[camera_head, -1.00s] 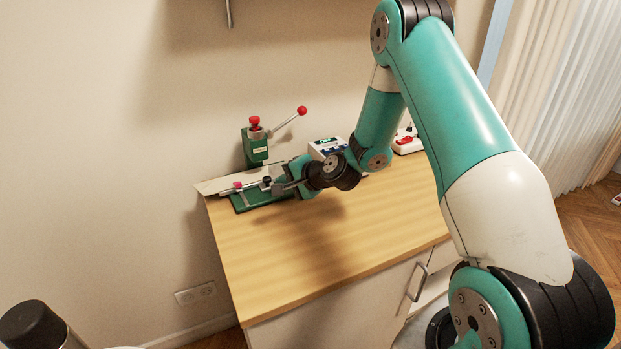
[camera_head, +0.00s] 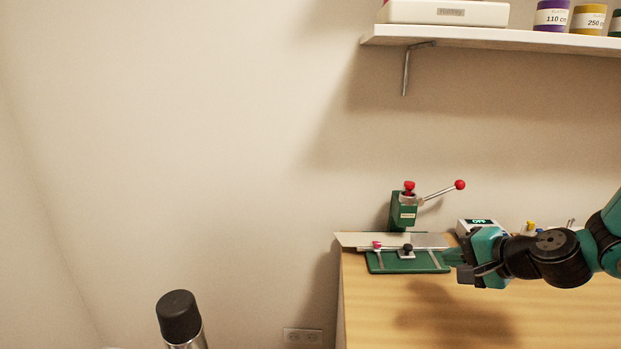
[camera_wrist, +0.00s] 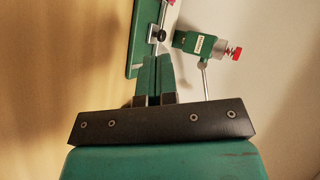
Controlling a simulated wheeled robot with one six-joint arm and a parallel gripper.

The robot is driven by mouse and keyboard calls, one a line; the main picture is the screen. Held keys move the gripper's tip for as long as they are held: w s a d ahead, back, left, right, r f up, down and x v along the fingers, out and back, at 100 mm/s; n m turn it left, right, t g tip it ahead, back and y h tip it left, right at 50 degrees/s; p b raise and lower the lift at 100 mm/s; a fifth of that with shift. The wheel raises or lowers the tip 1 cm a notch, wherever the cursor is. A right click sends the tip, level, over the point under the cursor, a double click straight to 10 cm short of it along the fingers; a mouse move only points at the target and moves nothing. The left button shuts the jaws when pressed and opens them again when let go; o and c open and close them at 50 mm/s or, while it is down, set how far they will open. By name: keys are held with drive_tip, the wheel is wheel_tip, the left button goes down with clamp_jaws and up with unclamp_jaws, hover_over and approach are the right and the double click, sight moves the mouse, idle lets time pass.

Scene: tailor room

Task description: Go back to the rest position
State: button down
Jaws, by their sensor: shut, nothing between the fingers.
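My gripper (camera_head: 452,257) is at the right of the green slide fixture on the table, in the head view. In the wrist view my gripper (camera_wrist: 153,68) shows its two green fingers together, with nothing between them. The fingertips point toward the green fixture base (camera_wrist: 139,45); whether they touch it I cannot tell. My arm enters from the right edge of the head view.
A wooden table (camera_head: 400,325) holds the green fixture (camera_head: 385,265), a green lever press (camera_head: 405,212) with red knobs and a small device with a display (camera_head: 480,224). A shelf (camera_head: 490,38) hangs above. A black-capped bottle (camera_head: 180,318) stands lower left. The wall area at left is clear.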

drive_tip(key=s+a+r+n+g+y+p, duration=0.2)
drive_tip(key=s+a+r+n+g, duration=0.35)
drive_tip(key=a, duration=0.55)
drive_tip(key=s+a+r+n+g+h+p, duration=0.1)
drive_tip(key=s+r+n, duration=0.4)
drive_tip(key=s, duration=0.5)
drive_tip(key=s+a+r+n+g+h+p, duration=0.2)
drive_tip(key=s+a+r+n+g, duration=0.2)
drive_tip(key=s+n, duration=0.4)
drive_tip(key=shift+s+a+r+h+p, duration=0.3)
drive_tip(key=shift+s+a+r+p, duration=0.1)
drive_tip(key=shift+s+r, duration=0.5)
